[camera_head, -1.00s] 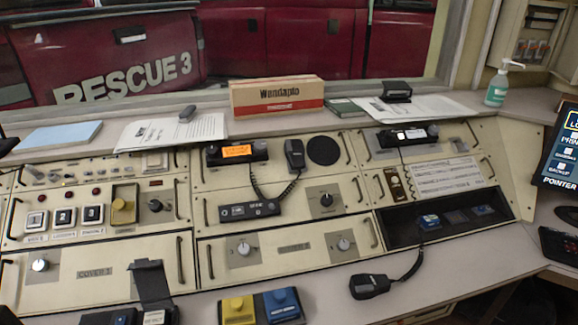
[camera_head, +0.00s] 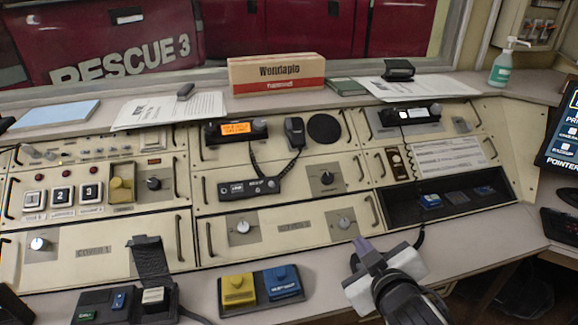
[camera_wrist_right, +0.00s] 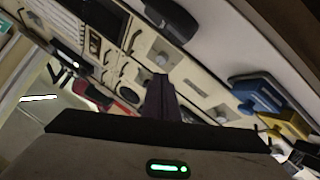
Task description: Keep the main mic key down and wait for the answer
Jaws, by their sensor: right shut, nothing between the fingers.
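A desk microphone unit (camera_head: 128,306) with a dark base stands at the front left, its black upright part (camera_head: 150,262) rising behind a pale key (camera_head: 153,296); small green and blue keys sit beside it. I cannot read which key is the main mic key. My right gripper (camera_head: 362,244) is shut and empty over the front desk edge, to the right of the unit and apart from it. Its closed fingers show in the wrist view (camera_wrist_right: 160,98). My left gripper is not in view.
A yellow button block (camera_head: 238,290) and a blue button block (camera_head: 283,281) stand between the desk unit and my right gripper. A hand mic (camera_head: 295,132) hangs on the console radio. A Wendapto box (camera_head: 277,84) and sanitizer bottle (camera_head: 502,66) stand on the back shelf.

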